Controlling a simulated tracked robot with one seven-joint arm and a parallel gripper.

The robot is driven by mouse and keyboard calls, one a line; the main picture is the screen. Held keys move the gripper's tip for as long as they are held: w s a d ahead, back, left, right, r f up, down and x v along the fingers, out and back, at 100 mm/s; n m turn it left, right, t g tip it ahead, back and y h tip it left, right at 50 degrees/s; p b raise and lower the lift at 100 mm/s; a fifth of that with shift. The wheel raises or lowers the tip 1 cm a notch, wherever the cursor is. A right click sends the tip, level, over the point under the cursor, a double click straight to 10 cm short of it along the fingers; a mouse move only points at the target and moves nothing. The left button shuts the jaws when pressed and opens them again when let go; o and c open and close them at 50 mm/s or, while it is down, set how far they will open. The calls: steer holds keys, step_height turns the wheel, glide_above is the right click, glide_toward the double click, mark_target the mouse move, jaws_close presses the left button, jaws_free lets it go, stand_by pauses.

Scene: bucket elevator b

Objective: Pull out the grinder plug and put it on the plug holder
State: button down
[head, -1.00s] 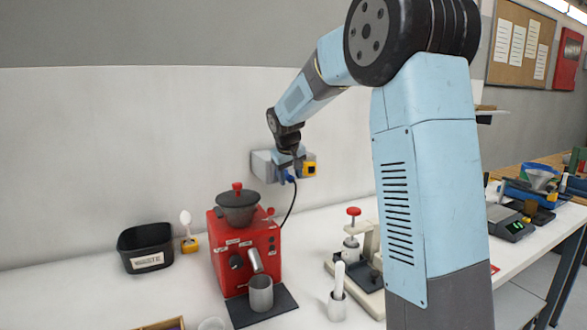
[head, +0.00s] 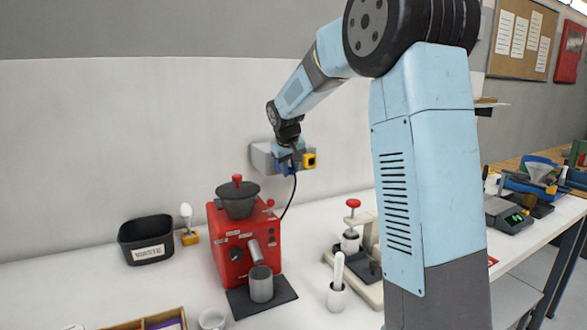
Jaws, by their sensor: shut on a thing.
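The red grinder (head: 244,243) stands on the white bench against the wall, with a grey hopper on top. Its dark cable (head: 292,200) rises to a blue plug (head: 290,169) at the grey wall box (head: 262,157). My gripper (head: 286,165) is at the front of this box, shut on the plug. The fingers and wrist hide much of the plug, so I cannot tell whether its pins are in the socket. A yellow fitting (head: 309,160) with a dark opening is at the box's right end; I cannot tell whether it is the plug holder.
A black waste bin (head: 146,243) and a white spoon on a yellow stand (head: 188,226) are left of the grinder. A metal cup (head: 261,285) stands before it. A red-knobbed press (head: 352,225) and a white pestle cup (head: 337,297) are to the right.

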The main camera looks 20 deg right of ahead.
steer(key=shift+s+d, duration=0.15)
steer(key=shift+s, duration=0.75)
stand_by(0.5)
steer(key=shift+s+d, duration=0.2)
steer(key=shift+s, duration=0.8)
steer(key=shift+s+d, duration=0.2)
steer(key=shift+s, duration=0.75)
steer(key=shift+s, duration=0.1)
steer(key=s, duration=0.3)
steer(key=shift+s+d, duration=0.4)
